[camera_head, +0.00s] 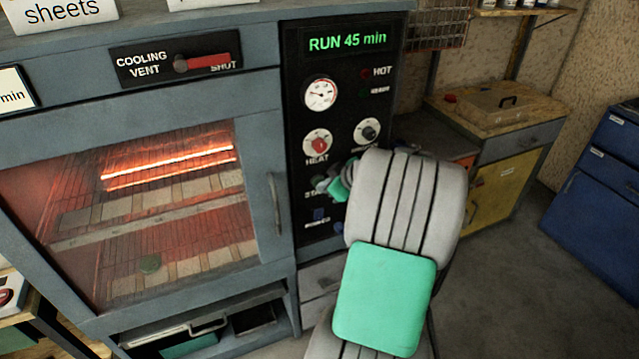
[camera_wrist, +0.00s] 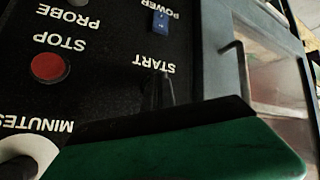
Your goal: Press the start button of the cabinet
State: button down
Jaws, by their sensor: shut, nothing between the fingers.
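The cabinet (camera_head: 268,205) is blue-grey, with a black control panel (camera_head: 300,65) right of its glass door. The display (camera_head: 347,41) reads "RUN 45 min" in green. My gripper (camera_head: 335,186) is shut and empty at the lower panel, by the partly covered START label. In the wrist view the panel appears upside down; START (camera_wrist: 154,64) is readable, and my gripper's dark tip (camera_wrist: 166,88) is right by it. The start button itself is hidden behind my gripper; I cannot tell whether the tip touches it.
A red stop button (camera_wrist: 48,67) and a blue power switch (camera_wrist: 160,20) are close to the gripper. The door (camera_head: 150,205) is shut, with heating bars (camera_head: 170,167) glowing orange inside. Open floor (camera_head: 510,285) lies right, before a blue cabinet (camera_head: 605,175).

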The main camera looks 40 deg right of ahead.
jog(key=shift+s+a, duration=0.15)
jog(key=shift+s, duration=0.5)
jog(key=s, duration=0.2)
jog(key=s+a+b, duration=0.1)
jog(key=s, duration=0.1)
jog(key=shift+s+a, duration=0.2)
jog(key=shift+s, duration=0.2)
dwell(0.4)
